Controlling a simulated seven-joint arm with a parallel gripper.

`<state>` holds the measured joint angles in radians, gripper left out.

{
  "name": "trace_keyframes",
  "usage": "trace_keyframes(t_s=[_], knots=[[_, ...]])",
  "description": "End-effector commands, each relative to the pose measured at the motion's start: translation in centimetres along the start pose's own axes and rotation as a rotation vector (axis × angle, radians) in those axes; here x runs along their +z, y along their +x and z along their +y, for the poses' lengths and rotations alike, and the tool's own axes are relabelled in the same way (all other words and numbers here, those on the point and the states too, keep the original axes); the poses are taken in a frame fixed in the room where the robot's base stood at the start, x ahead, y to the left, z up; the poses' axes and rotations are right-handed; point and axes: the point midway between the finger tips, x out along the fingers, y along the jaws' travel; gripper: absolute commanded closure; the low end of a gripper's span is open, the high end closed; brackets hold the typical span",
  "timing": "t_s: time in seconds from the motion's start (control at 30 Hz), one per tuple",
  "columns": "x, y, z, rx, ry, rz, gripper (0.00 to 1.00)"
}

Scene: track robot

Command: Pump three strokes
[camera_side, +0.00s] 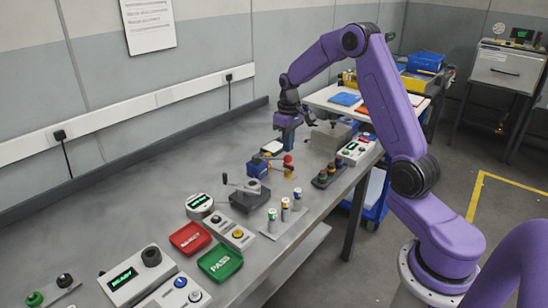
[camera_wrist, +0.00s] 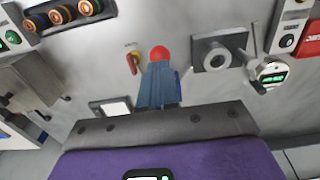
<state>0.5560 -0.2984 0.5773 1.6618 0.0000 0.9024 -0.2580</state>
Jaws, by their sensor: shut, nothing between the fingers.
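A blue pump body (camera_side: 257,168) stands on the bench in the side view, with a red ball knob (camera_side: 288,159) beside it. In the wrist view the red ball (camera_wrist: 159,52) shows just beyond my fingertips, and a sliver of the blue body (camera_wrist: 178,80) shows behind them. My gripper (camera_side: 290,140) is shut and empty, above and behind the pump in the side view. In the wrist view my gripper (camera_wrist: 158,68) covers most of the pump. I cannot tell whether the fingers touch the knob; the side view suggests a gap.
A grey vise-like fixture (camera_side: 248,196) with a lever stands near the pump. A round gauge (camera_side: 199,204), a row of knobs (camera_side: 327,175) and small batteries (camera_side: 285,208) are nearby. Red (camera_side: 190,238) and green (camera_side: 220,262) trays lie farther forward.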

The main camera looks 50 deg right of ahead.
Motion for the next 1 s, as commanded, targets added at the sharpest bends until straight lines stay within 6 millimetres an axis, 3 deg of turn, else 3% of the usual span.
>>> trace_keyframes(t_s=[0.57, 1.0], knots=[[0.0, 0.1, 0.0, 0.0, 0.0, 0.0, 1.0], [0.0, 1.5, 0.0, 0.0, 0.0, -0.001, 1.0]])
